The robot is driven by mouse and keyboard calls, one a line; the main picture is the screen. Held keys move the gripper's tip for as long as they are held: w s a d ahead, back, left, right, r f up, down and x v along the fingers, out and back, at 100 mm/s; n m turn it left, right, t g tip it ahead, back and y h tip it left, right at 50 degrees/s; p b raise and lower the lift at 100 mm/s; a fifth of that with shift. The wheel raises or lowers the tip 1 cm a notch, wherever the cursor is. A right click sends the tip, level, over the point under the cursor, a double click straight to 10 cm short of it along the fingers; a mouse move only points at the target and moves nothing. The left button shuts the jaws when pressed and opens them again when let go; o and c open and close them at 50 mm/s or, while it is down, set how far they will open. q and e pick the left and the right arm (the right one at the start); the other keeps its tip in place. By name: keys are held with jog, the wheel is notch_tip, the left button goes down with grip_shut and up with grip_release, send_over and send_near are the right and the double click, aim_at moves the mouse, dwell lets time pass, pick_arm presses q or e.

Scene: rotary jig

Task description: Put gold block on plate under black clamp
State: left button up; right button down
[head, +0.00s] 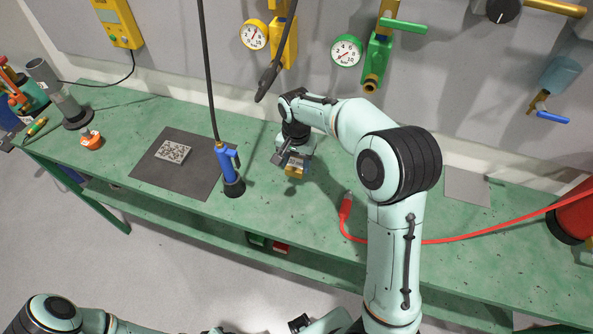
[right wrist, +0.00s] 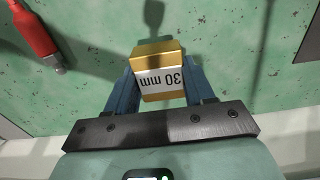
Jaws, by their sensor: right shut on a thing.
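The gold block (head: 295,172), with a white "30 mm" label, is between the fingers of my right gripper (head: 290,158). In the right wrist view the blue fingers of the gripper (right wrist: 158,88) are shut on both sides of the block (right wrist: 158,53). It is over the green bench; the exact gap below it is hard to tell. A dark flat plate (head: 150,184) lies left of the gripper, with a small speckled plate (head: 173,152) on it. I cannot pick out a black clamp. My left arm shows at the bottom left, its gripper out of view.
A blue tool with a black base (head: 227,165) stands between the dark plate and my right gripper, a cable running up from it. A red-handled hose (head: 346,210) lies right of the gripper. Gauges and valves line the wall. The front bench strip (head: 290,225) is clear.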

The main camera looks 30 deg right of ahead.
aim_at(296, 171)
jog(key=shift+f, duration=2.15)
jog(key=shift+f, duration=0.1)
jog(key=shift+c, duration=2.1)
grip_release()
jog(key=shift+f, duration=0.1)
jog(key=shift+s, duration=0.1)
